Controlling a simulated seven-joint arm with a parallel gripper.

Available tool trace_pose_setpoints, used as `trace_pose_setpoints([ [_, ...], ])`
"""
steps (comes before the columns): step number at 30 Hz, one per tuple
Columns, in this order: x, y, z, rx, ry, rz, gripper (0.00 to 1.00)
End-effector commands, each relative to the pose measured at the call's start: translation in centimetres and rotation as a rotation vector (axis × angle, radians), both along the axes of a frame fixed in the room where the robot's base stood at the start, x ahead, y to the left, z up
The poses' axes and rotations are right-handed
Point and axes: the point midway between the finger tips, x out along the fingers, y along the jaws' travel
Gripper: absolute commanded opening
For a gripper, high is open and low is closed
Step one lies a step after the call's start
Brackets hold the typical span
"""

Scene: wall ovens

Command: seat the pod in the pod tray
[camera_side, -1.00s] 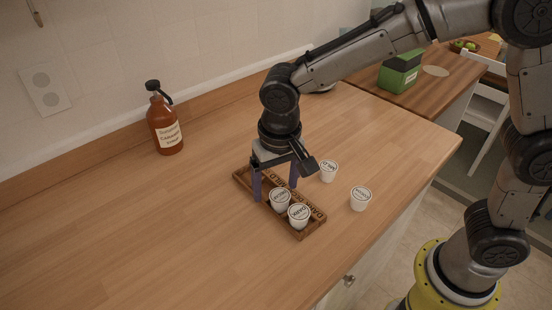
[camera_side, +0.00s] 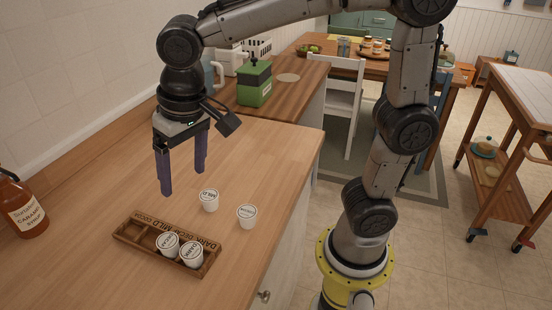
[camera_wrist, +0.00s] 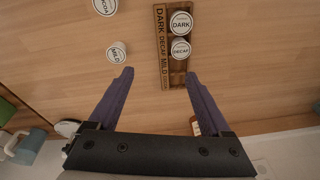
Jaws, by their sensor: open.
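The brown wooden pod tray (camera_side: 127,240) lies on the counter, its edge lettered for DARK, DECAF, MILD and another word. Two white pods, DARK (camera_wrist: 181,23) and DECAF (camera_wrist: 180,48), sit side by side at one end of it. The slots at its other end look empty. The MILD pod (camera_side: 209,200) stands upright on the counter beside the tray.
A brown syrup bottle (camera_side: 22,207) stands left of the tray. A green box (camera_side: 254,84) is on a farther surface at the back. The counter's right edge lies beyond the loose pods. Bare counter surrounds the tray.

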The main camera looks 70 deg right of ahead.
Motion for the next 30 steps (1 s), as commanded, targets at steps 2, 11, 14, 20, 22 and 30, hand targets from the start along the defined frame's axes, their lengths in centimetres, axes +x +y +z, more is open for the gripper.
trace_pose_setpoints([
  [2,-2.5,-3.4,0.9,0.01,-0.055,0.026,0.82],
  [11,-11.5,-10.4,-0.2,-0.038,-0.237,0.152,0.82],
  [14,-13.3,-11.2,-1.1,-0.064,-0.274,0.179,0.82],
  [20,-14.5,-11.7,-1.9,-0.086,-0.299,0.204,0.82],
  [22,-14.5,-11.8,-1.9,-0.087,-0.299,0.206,0.82],
  [30,-14.5,-11.7,-1.9,-0.086,-0.298,0.205,0.82],
])
